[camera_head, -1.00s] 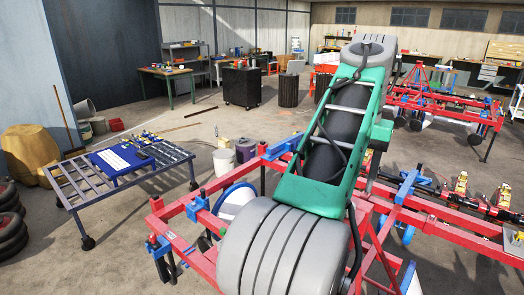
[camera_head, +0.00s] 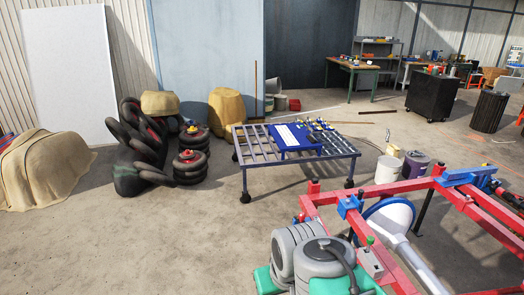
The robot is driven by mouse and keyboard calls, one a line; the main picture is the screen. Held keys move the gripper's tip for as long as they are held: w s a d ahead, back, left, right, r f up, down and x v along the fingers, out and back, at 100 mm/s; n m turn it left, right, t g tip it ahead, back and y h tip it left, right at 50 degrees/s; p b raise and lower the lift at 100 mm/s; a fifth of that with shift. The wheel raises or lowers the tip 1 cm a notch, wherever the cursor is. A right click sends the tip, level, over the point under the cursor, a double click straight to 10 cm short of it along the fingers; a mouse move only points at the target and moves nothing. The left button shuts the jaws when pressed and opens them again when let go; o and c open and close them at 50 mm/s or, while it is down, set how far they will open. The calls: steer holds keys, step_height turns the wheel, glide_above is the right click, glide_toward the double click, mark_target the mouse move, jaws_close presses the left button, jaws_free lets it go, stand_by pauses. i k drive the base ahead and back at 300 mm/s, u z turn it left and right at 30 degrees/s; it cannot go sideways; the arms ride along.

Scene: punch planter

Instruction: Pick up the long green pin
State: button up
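I cannot make out the long green pin for certain. A small green tip (camera_head: 370,240) shows at the near part of the red planter frame (camera_head: 405,186), but it is too small to name. A blue-grey slatted cart (camera_head: 262,148) stands left of the frame. It carries a blue tray with a white panel (camera_head: 293,135) and several small dark, blue and yellow items (camera_head: 322,132), too small to tell apart. Grey and green links of my arm show at the bottom centre. My gripper is out of view.
A white bucket (camera_head: 388,168) and a purple-grey bucket (camera_head: 414,163) stand between cart and frame. Stacked black tyres or rollers (camera_head: 192,160) and covered sacks (camera_head: 226,112) stand behind at left. Open concrete floor (camera_head: 130,240) lies at front left.

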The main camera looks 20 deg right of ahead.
mark_target(370, 240)
steer(key=z, duration=1.3)
